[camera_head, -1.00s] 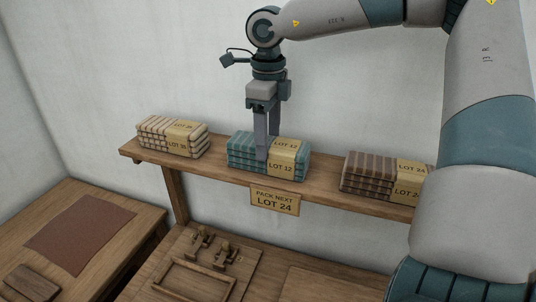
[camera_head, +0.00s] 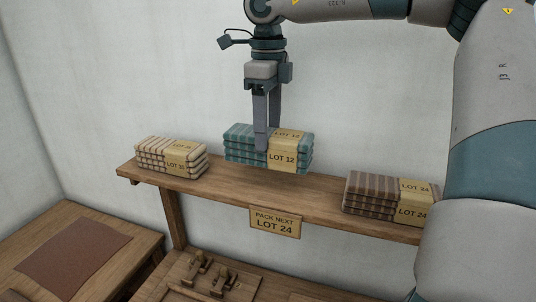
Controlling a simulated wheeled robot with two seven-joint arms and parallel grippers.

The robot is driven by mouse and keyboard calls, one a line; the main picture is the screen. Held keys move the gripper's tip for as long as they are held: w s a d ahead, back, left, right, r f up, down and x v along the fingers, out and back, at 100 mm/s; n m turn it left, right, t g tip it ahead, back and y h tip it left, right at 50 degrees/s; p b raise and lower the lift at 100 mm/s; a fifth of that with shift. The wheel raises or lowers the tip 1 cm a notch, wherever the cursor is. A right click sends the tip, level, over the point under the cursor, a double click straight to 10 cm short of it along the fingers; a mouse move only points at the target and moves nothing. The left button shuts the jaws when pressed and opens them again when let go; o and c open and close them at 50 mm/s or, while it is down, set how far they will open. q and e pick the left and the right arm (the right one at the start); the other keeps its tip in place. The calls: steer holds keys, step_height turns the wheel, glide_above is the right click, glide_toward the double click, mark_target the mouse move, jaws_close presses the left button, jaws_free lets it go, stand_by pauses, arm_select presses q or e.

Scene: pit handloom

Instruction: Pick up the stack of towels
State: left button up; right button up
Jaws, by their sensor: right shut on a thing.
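Three stacks of striped towels with paper bands show in the head view. My right gripper (camera_head: 267,140) is shut on the teal stack (camera_head: 243,147), whose band reads LOT 12. It holds this stack level, a little above the middle of the wooden shelf. A cream stack (camera_head: 152,157) sits at the shelf's left end; its band number is hard to read. A brown stack (camera_head: 370,194), with a band reading LOT 24, sits at the right, beside my arm. My left gripper is not in view.
The wooden shelf (camera_head: 231,190) carries a sign (camera_head: 275,222) on its front reading PACK NEXT LOT 24. Below left is a wooden table with a reddish-brown mat (camera_head: 75,252). Wooden fittings (camera_head: 208,275) lie on a surface under the shelf. The shelf's middle is bare.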

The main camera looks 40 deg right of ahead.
step_height(320, 180, up, 21)
steer(key=b, duration=0.2)
steer(key=shift+f, duration=0.1)
stand_by(0.6)
